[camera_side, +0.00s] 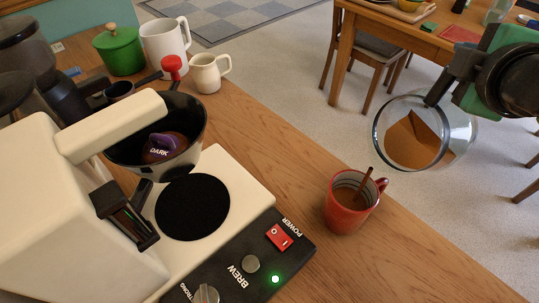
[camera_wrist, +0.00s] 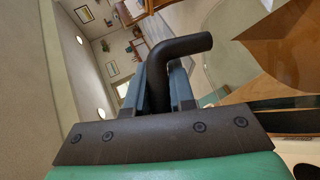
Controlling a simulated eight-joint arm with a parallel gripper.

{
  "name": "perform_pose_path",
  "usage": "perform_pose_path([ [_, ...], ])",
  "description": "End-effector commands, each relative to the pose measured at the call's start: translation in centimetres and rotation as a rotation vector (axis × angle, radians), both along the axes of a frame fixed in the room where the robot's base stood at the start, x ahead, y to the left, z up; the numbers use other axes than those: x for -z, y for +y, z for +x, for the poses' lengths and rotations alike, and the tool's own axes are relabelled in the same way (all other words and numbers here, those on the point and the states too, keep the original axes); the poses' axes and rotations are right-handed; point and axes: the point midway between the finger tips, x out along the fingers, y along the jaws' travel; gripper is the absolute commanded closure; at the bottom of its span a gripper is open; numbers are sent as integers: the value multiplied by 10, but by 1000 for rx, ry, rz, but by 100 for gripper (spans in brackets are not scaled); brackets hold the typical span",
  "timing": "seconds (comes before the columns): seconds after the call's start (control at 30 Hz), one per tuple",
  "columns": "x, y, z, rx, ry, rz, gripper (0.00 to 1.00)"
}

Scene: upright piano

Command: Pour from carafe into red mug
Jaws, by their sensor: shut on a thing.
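The glass carafe (camera_side: 380,130) hangs in the air at the right of the side view, tipped on its side with its round rim facing left. Brown liquid shows through its glass, and I see no stream leaving it. My gripper (camera_side: 438,90) is shut on the carafe's black handle, which also shows between the fingers in the wrist view (camera_wrist: 185,46). The red mug (camera_side: 345,217) stands upright on the wooden counter, below and left of the carafe and apart from it. A brown stick leans inside the mug; its inner bottom is hard to make out.
A cream coffee machine (camera_side: 95,225) with a round black hot plate (camera_side: 192,207) and a lit green light fills the left. A green pot (camera_side: 120,50), a white mug (camera_side: 165,45) and a small cream pitcher (camera_side: 207,74) stand behind. The counter around the red mug is clear.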

Motion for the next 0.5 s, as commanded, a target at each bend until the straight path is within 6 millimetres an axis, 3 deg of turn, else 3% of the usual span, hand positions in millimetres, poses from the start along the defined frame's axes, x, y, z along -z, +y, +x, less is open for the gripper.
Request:
perform_pose_path([
  [0.5,-4,7,-4,-2,-23,-39,100],
])
